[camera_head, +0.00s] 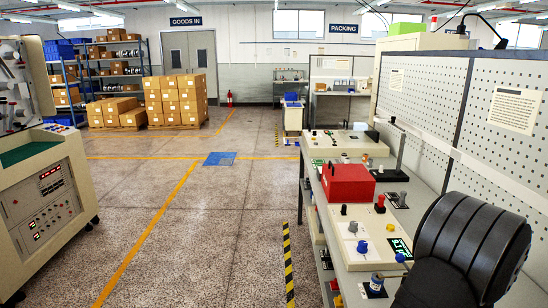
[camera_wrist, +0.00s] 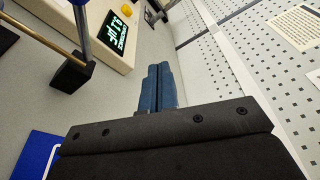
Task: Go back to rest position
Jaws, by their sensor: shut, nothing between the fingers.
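My gripper (camera_wrist: 160,70) shows in the wrist view as two blue fingers pressed together beyond a dark bracket. It is shut and holds nothing. Its fingertips point along the bench top (camera_wrist: 98,82), between a cream box with a green-lit display (camera_wrist: 118,38) on the left and a white pegboard (camera_wrist: 240,60) on the right. How high the fingers are above the bench is hard to tell. In the head view the fingers are not visible.
The bench in the head view carries a red box (camera_head: 348,182), cream panels with knobs (camera_head: 360,235) and a blue-topped cylinder (camera_head: 376,284). A pegboard (camera_head: 425,95) stands along its back.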

